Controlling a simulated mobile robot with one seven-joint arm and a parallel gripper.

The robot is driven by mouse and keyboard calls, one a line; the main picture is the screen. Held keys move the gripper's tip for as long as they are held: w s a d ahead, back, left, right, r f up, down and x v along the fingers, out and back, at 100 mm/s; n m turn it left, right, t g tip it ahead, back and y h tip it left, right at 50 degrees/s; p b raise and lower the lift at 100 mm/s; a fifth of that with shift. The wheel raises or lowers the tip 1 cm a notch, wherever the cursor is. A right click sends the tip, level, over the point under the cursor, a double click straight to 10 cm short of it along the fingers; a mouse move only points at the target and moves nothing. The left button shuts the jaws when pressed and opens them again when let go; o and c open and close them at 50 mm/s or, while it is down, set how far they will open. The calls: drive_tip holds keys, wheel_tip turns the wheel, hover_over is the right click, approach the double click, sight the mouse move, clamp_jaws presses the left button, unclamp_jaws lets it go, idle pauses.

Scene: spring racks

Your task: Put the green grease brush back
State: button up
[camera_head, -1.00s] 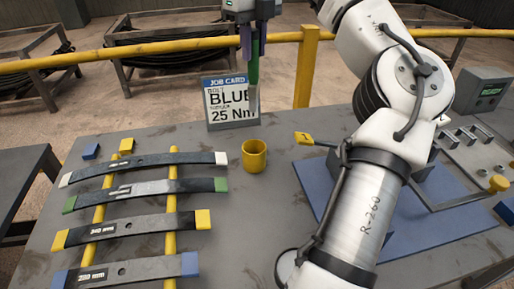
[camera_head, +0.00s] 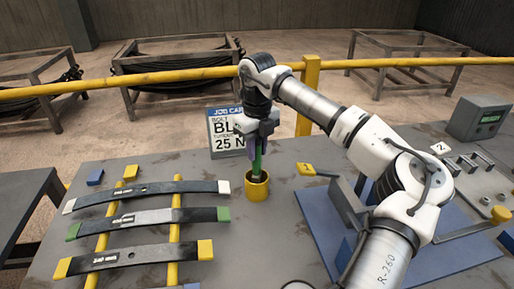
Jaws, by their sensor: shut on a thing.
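The green grease brush (camera_head: 257,164) is upright in my gripper (camera_head: 257,150), which is shut on its handle. Its lower end is at the mouth of the yellow cup (camera_head: 257,190) and appears to be inside it; the brush tip is hidden by the cup's wall. The cup stands upright on the grey bench, and my gripper is directly above it.
A job card (camera_head: 223,133) stands just behind the cup, partly covered by my arm. Several leaf springs with coloured ends (camera_head: 145,190) lie on yellow rails at the left. A blue mat (camera_head: 325,225) with a metal fixture lies at the right. A yellow railing (camera_head: 200,75) runs behind the bench.

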drive_tip(key=shift+f, duration=0.35)
drive_tip(key=shift+f, duration=0.25)
drive_tip(key=o, duration=1)
drive_tip(key=shift+r, duration=0.1)
drive_tip(key=shift+r, duration=0.1)
wheel_tip(320, 180, up, 12)
drive_tip(key=shift+r+b, duration=0.1)
drive_tip(key=shift+b, duration=0.85)
